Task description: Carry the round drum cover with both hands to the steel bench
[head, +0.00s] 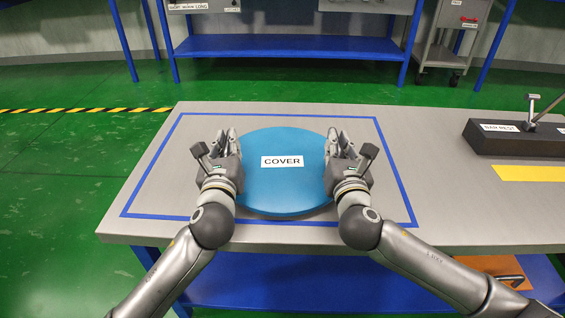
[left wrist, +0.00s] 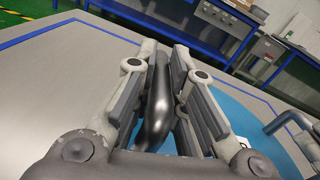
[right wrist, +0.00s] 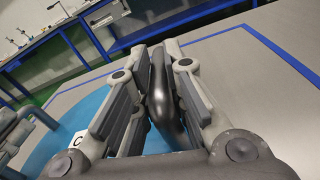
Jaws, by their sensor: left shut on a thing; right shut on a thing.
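The round blue drum cover (head: 283,188), with a white label reading COVER, lies over the grey steel bench top (head: 420,150), inside a blue taped outline (head: 148,160). I cannot tell whether it touches the bench. My left gripper (head: 228,140) is at its left edge, shut on a dark curved handle, which shows in the left wrist view (left wrist: 158,105). My right gripper (head: 338,140) is at its right edge, shut on the other dark handle, which shows in the right wrist view (right wrist: 163,95). In the head view the fingers hide both handles.
A dark block labelled BAR REST (head: 495,140) stands on the bench to the right, near a yellow strip (head: 528,174). A blue-framed bench (head: 285,46) stands behind across the green floor, with a grey cart (head: 448,40) beside it. The bench top around the outline is clear.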

